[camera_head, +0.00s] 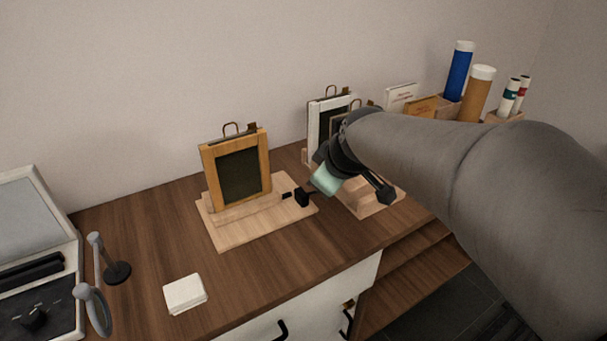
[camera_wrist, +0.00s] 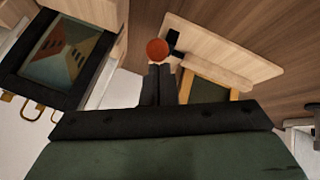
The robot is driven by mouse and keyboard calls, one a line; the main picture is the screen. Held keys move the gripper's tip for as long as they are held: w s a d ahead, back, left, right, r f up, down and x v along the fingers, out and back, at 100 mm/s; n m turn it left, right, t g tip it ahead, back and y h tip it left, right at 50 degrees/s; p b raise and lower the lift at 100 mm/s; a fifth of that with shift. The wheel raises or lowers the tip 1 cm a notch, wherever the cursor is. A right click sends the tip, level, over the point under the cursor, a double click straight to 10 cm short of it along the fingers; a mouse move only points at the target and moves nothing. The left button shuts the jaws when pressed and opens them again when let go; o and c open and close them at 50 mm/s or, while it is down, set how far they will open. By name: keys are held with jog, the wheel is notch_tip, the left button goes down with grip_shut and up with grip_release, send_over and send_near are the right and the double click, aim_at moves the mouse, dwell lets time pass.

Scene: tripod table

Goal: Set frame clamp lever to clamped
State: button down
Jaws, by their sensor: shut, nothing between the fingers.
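A wooden frame (camera_head: 237,170) stands upright on a pale wooden base (camera_head: 235,236). A black clamp part (camera_head: 301,197) sits at the base's right side, and it also shows in the wrist view (camera_wrist: 174,42). A round orange-red knob (camera_wrist: 157,49) shows beside that black part in the wrist view, right at my fingertips. I cannot tell whether they touch it. My gripper (camera_wrist: 157,66) is shut and empty. In the head view its hand comes in from the right, close to the clamp, and the knob cannot be made out. The lever's setting is unclear.
A white frame (camera_head: 314,128) on another wooden base stands close behind my gripper. Tubes, including a blue one (camera_head: 459,70), are at the back right. A white stack (camera_head: 185,293) and a grey device (camera_head: 38,230) are at the left. The table front is mostly clear.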

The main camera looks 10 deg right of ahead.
jog(key=s+f+b, duration=0.2)
jog(key=shift+d+f+b, duration=0.1)
jog(key=shift+d+b, duration=0.2)
